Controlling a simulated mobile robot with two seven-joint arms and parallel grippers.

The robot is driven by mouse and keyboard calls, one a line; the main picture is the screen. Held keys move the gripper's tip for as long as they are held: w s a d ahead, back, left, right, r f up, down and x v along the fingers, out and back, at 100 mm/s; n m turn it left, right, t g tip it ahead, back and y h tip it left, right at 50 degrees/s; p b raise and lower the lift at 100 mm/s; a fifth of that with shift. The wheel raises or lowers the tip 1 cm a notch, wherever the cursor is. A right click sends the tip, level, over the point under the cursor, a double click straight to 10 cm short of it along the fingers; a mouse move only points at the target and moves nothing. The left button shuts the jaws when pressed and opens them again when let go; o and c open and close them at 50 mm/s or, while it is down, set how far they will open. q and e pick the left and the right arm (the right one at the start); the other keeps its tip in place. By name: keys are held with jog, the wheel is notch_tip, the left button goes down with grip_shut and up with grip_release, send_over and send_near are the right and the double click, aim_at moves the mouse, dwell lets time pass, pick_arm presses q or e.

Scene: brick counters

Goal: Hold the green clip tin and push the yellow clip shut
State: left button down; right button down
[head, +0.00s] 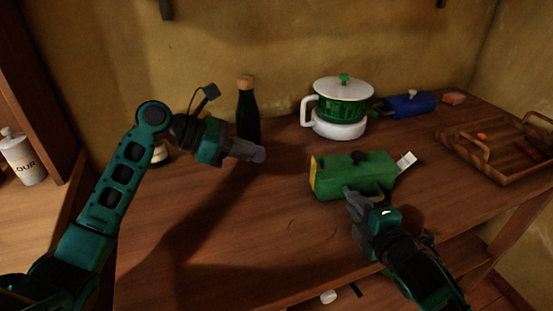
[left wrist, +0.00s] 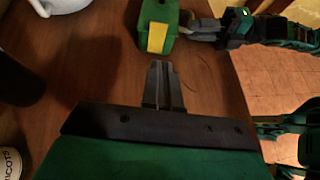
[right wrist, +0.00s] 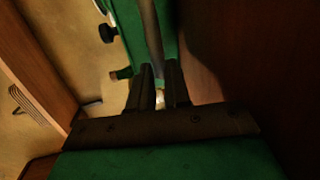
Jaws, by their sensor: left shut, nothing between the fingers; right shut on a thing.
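The green clip tin (head: 345,181) lies on the wooden counter, with its yellow clip (head: 314,179) on the end facing left. In the left wrist view the yellow clip (left wrist: 157,38) shows on the near end of the tin (left wrist: 158,12).
A white-and-green lidded pot (head: 341,110) stands behind the tin. A dark bottle (head: 248,112) stands behind my left gripper. A blue box (head: 411,105) and a wooden tray (head: 480,170) are at the right. The counter between left gripper and tin is clear.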

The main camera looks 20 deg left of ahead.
pick_arm(q)
jog(key=shift+v, duration=1.4)
pick_arm(e)
jog(key=shift+d+f, duration=0.1)
jog(key=shift+d, duration=0.05)
pick_arm(q)
jog(key=shift+d+r, duration=0.1)
pick_arm(e)
jog(key=c, duration=1)
grip_release()
